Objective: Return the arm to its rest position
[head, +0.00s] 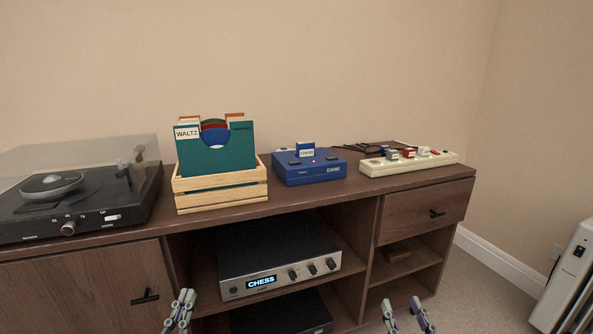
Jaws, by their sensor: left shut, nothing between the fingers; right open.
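My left gripper (180,311) shows at the bottom edge of the head view, left of centre. It is shut with nothing between its fingers, in front of the cabinet's lower left door. My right gripper (405,318) is at the bottom edge, right of centre. Its two fingers are apart and nothing is between them. Both grippers are well below the cabinet top and apart from the things on it. The rest of both arms is out of view.
A wooden cabinet (90,268) spans the view. On it stand a turntable (75,200), a record crate (222,193), a blue console (310,168) with a cartridge and a power strip (408,164). An amplifier (280,262) reading CHESS sits on a shelf. Floor shows at right.

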